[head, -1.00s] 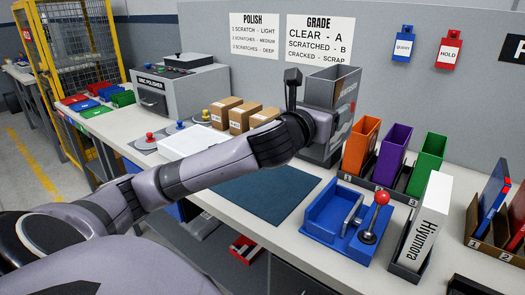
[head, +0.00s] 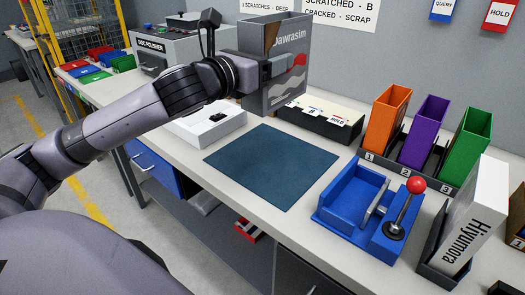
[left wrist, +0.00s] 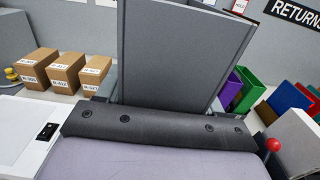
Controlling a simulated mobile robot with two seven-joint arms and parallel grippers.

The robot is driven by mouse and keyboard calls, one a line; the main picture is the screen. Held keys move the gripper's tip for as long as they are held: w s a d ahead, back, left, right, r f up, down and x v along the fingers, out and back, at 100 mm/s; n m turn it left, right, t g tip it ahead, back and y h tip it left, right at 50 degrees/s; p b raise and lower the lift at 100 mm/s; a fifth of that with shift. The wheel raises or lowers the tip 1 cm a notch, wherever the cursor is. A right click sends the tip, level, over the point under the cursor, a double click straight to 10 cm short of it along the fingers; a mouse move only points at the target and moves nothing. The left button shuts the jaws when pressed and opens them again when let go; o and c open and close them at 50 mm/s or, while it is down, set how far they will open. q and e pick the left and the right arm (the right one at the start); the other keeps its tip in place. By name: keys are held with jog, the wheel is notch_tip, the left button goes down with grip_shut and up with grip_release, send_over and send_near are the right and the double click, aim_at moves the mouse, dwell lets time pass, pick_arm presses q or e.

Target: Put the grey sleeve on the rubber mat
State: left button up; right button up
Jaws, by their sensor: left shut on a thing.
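The grey sleeve (head: 286,92) is a tall, open-topped box with "Dawrasim" lettering. In the head view it is in the air behind the rubber mat, roughly upright. My left gripper (head: 284,66) is shut on its side. My right gripper is not in view.
A black holder with label cards (head: 320,122) stands behind the mat. A blue fixture with a red-knobbed lever (head: 350,205) is to the mat's right, and a white tray (head: 205,125) to its left. Orange, purple and green sleeves (head: 388,120) stand at back right. Brown cartons (left wrist: 65,70) show in the wrist view.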

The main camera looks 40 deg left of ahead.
pick_arm(q)
notch_tip(320, 180, down, 19)
jog(key=b, duration=0.4)
jog(key=shift+b, duration=0.4)
jog(key=shift+f, duration=0.2)
jog(key=o, duration=1)
jog(key=shift+s+r, duration=0.1)
jog(key=shift+r, duration=0.1)
